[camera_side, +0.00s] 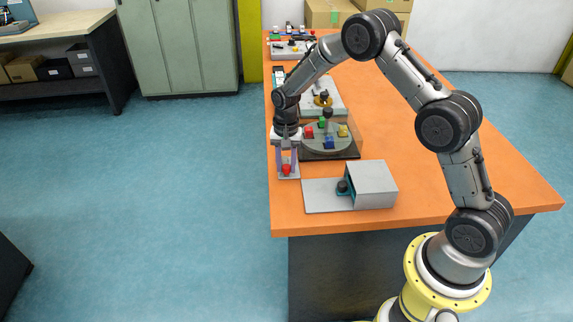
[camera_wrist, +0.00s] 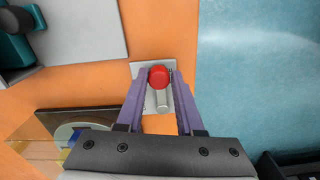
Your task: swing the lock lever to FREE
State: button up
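A red knob (camera_side: 286,169) stands on a small light plate (camera_side: 295,176) at the table's left edge. In the wrist view the red knob (camera_wrist: 158,76) sits at the far end of a short grey bar (camera_wrist: 162,101), which looks like the lock lever, over the pale plate (camera_wrist: 138,68). My gripper (camera_side: 286,165) points down over it. In the wrist view its purple fingers (camera_wrist: 160,76) stand one on each side of the knob, apart, with a visible gap at the right; whether the left finger touches is unclear. No FREE marking is legible.
A grey box on a flat plate (camera_side: 322,196) stands nearer the table's front. A round turntable with coloured blocks (camera_side: 316,133) is just right of my gripper. More devices lie farther back.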

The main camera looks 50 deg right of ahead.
aim_at(286, 166)
jog(key=o, duration=0.3)
jog(key=shift+o, duration=0.2)
notch_tip(286, 166, up, 14)
dwell(0.4)
